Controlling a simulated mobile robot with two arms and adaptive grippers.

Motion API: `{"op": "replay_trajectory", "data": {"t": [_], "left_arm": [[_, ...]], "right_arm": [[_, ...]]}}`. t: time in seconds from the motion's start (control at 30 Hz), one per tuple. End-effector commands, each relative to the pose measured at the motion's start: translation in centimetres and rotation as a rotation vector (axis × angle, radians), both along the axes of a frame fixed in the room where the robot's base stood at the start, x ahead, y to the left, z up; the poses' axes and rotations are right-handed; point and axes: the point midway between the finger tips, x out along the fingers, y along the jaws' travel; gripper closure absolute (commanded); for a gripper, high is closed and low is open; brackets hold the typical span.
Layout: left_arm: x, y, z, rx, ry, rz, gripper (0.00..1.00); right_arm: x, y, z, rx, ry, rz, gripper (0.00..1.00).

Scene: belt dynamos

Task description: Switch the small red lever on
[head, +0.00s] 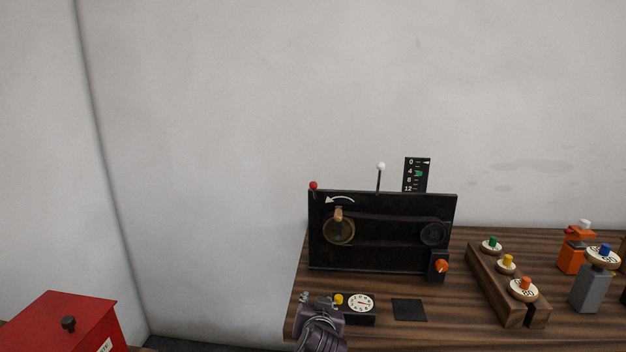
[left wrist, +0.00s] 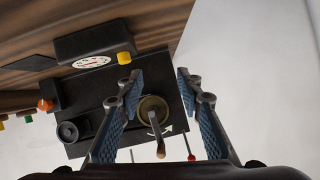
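The small red-tipped lever (head: 313,186) stands at the top left corner of the black panel (head: 380,262) of the dynamo. Its red tip also shows in the left wrist view (left wrist: 191,157), low in the picture. My left gripper (left wrist: 160,74) is open and empty, with its blue-padded fingers spread in front of the panel. The brass crank wheel (left wrist: 153,103) with its handle shows between the fingers, and the lever is apart from them. In the head view, part of my left arm shows at the bottom, in front of the panel. My right gripper is out of view.
A white-tipped rod (head: 380,167) and a scale (head: 417,174) rise behind the panel. A dial box (head: 361,318) with a yellow knob stands in front. A wooden holder (head: 500,290) with knobbed discs is to the right. A red box (head: 62,325) is at the lower left.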

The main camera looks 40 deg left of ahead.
Motion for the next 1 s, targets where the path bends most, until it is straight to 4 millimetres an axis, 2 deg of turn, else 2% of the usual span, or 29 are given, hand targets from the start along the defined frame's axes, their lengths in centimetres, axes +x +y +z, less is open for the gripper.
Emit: {"op": "replay_trajectory", "data": {"t": [0.03,0.17,0.27,0.4,0.5,0.6,0.73,1.0], "left_arm": [[1.0,0.8,1.8,0.005,-0.039,0.024,0.67],[3.4,2.6,5.5,0.033,-0.128,0.074,0.67],[5.3,4.1,9.0,0.056,-0.205,0.112,0.67],[8.0,5.9,14.8,0.090,-0.321,0.163,0.67],[9.4,6.9,18.5,0.110,-0.392,0.189,0.67],[10.3,7.5,21.1,0.124,-0.440,0.204,0.67],[10.8,7.8,22.7,0.133,-0.468,0.211,0.67],[12.4,9.6,23.1,0.137,-0.471,0.213,0.67]], "right_arm": [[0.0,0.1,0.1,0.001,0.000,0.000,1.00],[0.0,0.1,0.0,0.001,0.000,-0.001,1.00],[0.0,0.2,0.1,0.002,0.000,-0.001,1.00],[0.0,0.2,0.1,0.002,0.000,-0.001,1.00],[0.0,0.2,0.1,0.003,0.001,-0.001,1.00],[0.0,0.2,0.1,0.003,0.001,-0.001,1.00],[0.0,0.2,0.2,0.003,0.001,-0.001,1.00],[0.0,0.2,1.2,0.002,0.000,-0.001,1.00]]}}
